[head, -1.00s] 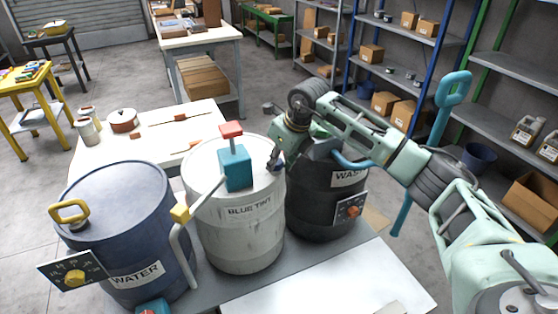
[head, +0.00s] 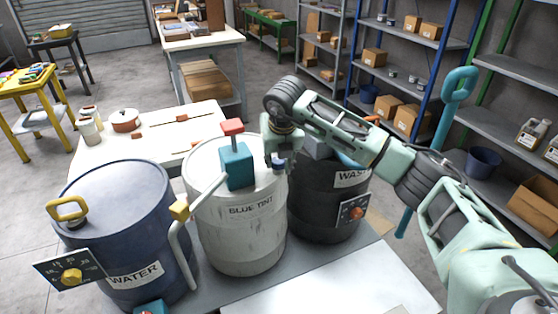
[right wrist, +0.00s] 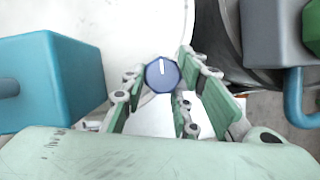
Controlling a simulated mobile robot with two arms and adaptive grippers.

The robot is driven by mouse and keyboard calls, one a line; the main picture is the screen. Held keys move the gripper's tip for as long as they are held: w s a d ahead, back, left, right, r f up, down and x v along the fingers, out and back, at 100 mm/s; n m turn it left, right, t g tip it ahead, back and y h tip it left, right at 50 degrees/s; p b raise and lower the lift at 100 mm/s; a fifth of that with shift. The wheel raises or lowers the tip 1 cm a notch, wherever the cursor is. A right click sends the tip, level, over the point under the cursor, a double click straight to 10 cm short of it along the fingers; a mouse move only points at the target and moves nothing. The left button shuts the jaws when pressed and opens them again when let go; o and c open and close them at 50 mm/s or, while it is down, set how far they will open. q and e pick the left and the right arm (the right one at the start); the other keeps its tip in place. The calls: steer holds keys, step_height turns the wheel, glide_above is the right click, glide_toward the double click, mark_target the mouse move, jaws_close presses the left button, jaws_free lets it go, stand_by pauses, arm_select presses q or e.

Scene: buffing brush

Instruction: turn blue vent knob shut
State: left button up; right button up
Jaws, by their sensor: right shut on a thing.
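The blue vent knob (right wrist: 162,74) is a small round cap with a white line on its top. In the right wrist view the line points up the picture. The knob also shows in the head view (head: 279,163), at the right edge of the white BLUE TINT drum's top (head: 235,228). My right gripper (right wrist: 160,80) reaches down over the knob, with its green-padded fingers shut on the knob's two sides. It also shows in the head view (head: 279,160), pointing down. My left gripper is in neither view.
A teal block (head: 237,167) with a red handle stands on the drum, left of my right gripper. The dark WASTE drum (head: 322,215) is close on the right. The blue WATER drum (head: 115,215) stands at left. A white board (head: 330,285) lies clear in front.

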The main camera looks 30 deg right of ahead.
steer(key=shift+a, duration=0.3)
steer(key=shift+c, duration=0.2)
steer(key=o, duration=0.8)
steer(key=shift+w, duration=0.1)
steer(key=shift+o, duration=1.3)
steer(key=shift+w+a, duration=0.1)
steer(key=shift+d+r, duration=0.1)
steer(key=shift+d, duration=0.1)
steer(key=v, duration=1.2)
